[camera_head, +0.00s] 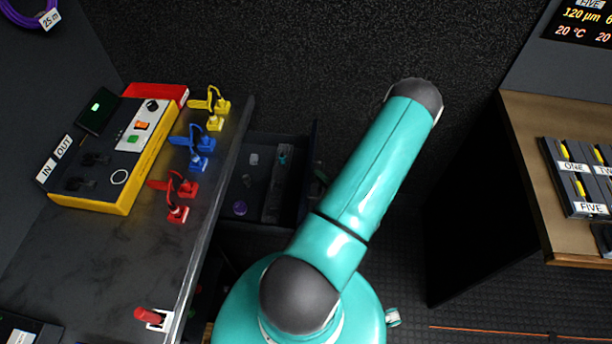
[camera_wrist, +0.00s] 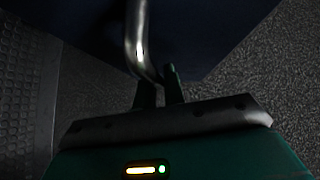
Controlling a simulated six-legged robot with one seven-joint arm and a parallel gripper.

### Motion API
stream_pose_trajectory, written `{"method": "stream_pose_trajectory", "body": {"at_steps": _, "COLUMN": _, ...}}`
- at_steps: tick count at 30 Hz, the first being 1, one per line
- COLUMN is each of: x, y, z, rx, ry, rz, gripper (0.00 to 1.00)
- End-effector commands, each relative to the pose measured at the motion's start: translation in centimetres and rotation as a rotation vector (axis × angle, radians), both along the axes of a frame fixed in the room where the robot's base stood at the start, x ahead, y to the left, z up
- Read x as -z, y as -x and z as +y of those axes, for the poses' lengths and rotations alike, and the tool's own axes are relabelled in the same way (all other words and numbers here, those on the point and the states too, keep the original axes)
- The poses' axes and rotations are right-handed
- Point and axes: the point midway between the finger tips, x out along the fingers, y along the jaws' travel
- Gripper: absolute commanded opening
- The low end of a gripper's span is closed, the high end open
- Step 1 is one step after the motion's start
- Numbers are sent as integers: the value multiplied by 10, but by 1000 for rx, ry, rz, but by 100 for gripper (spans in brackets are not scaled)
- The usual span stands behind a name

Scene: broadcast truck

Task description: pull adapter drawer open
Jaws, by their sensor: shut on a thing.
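The dark adapter drawer (camera_head: 311,165) stands out from under the left counter in the head view, open enough to show its inside. A grey piece, a teal piece and a purple round piece (camera_head: 240,208) lie in it. In the wrist view a curved metal bar handle (camera_wrist: 138,35) runs down from the dark drawer front (camera_wrist: 210,35). My gripper (camera_wrist: 160,85) is shut on the lower end of this handle. In the head view my arm hides part of the drawer's near right side, and my gripper is not clearly visible there.
The left counter (camera_head: 95,255) holds a yellow-edged box (camera_head: 115,150) and yellow, blue and red connectors near its edge. A red-handled piece (camera_head: 148,315) sits at the near edge. A wooden bench (camera_head: 535,150) with labelled packs stands right.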

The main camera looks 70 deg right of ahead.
Motion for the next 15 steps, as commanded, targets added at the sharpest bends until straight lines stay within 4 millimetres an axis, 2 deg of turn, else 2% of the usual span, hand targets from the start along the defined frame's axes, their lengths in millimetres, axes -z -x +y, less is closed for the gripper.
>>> {"method": "stream_pose_trajectory", "body": {"at_steps": 6, "x": 0, "y": 12, "z": -3, "rx": 1, "ry": 1, "rz": -1, "gripper": 0}}
{"method": "stream_pose_trajectory", "body": {"at_steps": 15, "x": 0, "y": 12, "z": -4, "rx": 1, "ry": 1, "rz": -1, "gripper": 0}}
